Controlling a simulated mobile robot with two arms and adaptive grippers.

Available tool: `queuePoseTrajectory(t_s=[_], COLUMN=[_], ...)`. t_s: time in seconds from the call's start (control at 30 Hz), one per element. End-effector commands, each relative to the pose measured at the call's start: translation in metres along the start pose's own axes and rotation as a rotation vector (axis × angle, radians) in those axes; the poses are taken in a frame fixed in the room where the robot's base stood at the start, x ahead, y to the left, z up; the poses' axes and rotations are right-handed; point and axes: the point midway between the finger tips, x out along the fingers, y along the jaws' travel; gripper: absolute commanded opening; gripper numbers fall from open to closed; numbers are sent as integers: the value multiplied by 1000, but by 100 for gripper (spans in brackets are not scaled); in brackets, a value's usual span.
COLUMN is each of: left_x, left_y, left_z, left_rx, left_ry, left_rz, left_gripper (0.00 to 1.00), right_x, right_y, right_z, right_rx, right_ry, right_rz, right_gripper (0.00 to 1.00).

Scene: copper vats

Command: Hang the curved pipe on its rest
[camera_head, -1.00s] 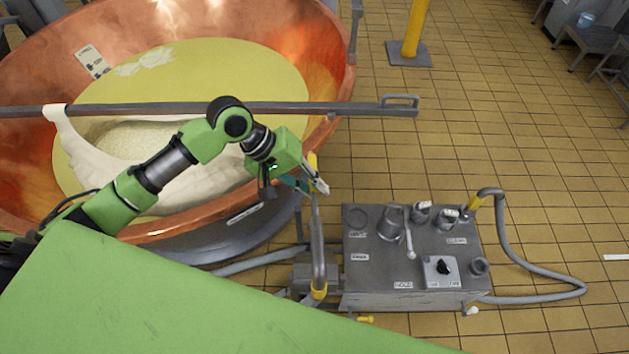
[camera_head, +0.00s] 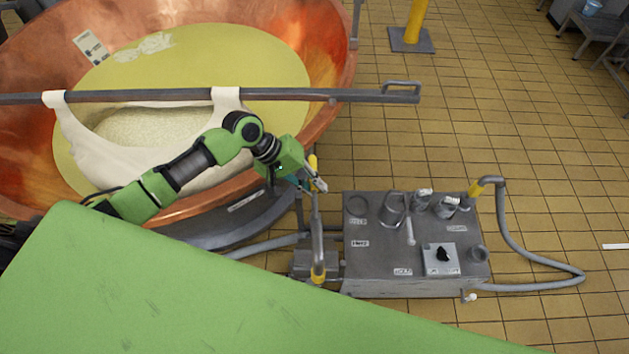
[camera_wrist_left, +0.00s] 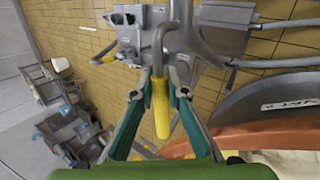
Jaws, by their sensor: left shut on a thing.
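The curved pipe (camera_head: 318,235) is a grey metal tube with a yellow grip near its upper end and a yellow band at its lower end. It stands roughly upright just left of the control box. My left gripper (camera_head: 317,185) is shut on it near the top. In the left wrist view, the yellow grip (camera_wrist_left: 161,108) lies between the teal fingers, and the grey pipe bends away beyond it. The pipe's lower end is by a small grey block (camera_head: 303,264); I cannot tell whether they touch. I cannot pick out the rest for certain. My right gripper is not visible.
A grey control box (camera_head: 375,272) with knobs and cups stands right of the pipe. A hose (camera_head: 508,225) loops on its right. The copper vat (camera_head: 330,75), with a bar (camera_head: 290,96) and cloth across it, is behind my arm. Tiled floor is open at the right.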

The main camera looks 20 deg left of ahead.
Motion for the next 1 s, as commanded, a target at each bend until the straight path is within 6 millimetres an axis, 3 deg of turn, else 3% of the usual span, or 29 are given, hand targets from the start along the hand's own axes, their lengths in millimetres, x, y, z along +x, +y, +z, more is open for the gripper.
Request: queuePoseTrajectory(t_s=[0.33,1.0], left_x=[26,77], left_y=[-14,-49], left_z=[-13,-34], left_rx=[-5,-8], left_ry=[-3,-11], left_rz=[7,7], left_gripper=[0,0], right_x=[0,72], right_y=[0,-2], right_z=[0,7], right_rx=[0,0], right_ry=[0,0], right_rz=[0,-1], right_gripper=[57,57])
